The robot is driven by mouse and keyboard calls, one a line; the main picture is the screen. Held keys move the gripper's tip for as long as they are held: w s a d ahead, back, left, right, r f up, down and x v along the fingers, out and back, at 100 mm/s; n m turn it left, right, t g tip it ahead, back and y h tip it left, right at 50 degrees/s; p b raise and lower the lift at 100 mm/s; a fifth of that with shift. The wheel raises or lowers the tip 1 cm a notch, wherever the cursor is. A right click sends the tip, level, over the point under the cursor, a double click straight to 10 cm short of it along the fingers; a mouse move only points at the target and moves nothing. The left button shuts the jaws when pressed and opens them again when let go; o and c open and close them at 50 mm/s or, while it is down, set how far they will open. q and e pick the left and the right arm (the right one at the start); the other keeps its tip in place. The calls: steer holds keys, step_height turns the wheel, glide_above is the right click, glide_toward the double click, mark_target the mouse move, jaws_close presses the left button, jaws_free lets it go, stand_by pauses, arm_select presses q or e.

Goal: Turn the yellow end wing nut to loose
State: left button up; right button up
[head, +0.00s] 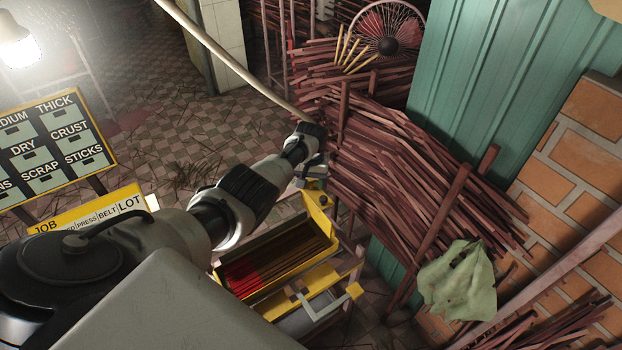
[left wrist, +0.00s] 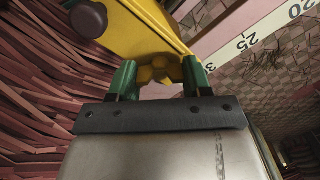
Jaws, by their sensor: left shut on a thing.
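The yellow wing nut (left wrist: 156,73) shows in the left wrist view as a small lobed piece below a yellow metal end part (left wrist: 135,30). My left gripper (left wrist: 158,82) has a green-tipped finger on each side of it and is shut on it. Its exact turn angle is hard to tell. In the head view my left gripper (head: 316,184) reaches down to the far right end of a yellow-rimmed trough (head: 245,238); the wing nut is too small and covered to make out there. My right gripper is in neither view.
Bundles of reddish sticks (head: 400,170) lean beyond the trough, beside a green corrugated panel (head: 490,80). A green cloth (head: 458,282) hangs at the right. A dark label board (head: 50,145) stands at the left. A numbered scale (left wrist: 250,40) runs close by the gripper.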

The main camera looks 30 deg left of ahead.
arm_select(q)
steer(key=shift+r+n, duration=0.1)
steer(key=shift+n, duration=1)
steer(key=o, duration=0.9)
steer(key=shift+r+p, duration=0.25)
steer(key=shift+p, duration=0.1)
step_height(320, 180, up, 9)
steer(key=shift+p, duration=0.8)
steer(key=shift+r, duration=0.6)
